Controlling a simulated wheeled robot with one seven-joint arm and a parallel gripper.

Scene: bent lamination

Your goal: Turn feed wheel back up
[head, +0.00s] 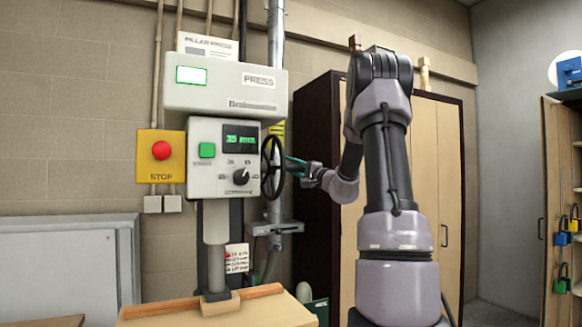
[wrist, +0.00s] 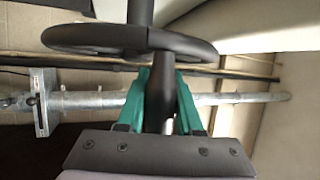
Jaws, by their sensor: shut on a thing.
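The black feed wheel (head: 271,168) is on the right side of the press control box (head: 209,183) and shows nearly edge-on in the head view. In the wrist view, the wheel (wrist: 88,36) crosses the top of the picture. My gripper (head: 291,165) reaches the wheel from the right. Its green fingers (wrist: 160,82) are shut on the wheel's dark handle (wrist: 158,115), one on each side. The display (head: 240,140) on the box lights green digits that look like 35 mm.
A yellow plate with a red stop button (head: 161,150) is left of the press. A metal pipe (head: 276,60) and a bracket (head: 275,228) are behind the wheel. A wooden-door cabinet (head: 435,170) stands behind my arm. The press table (head: 260,312) is below.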

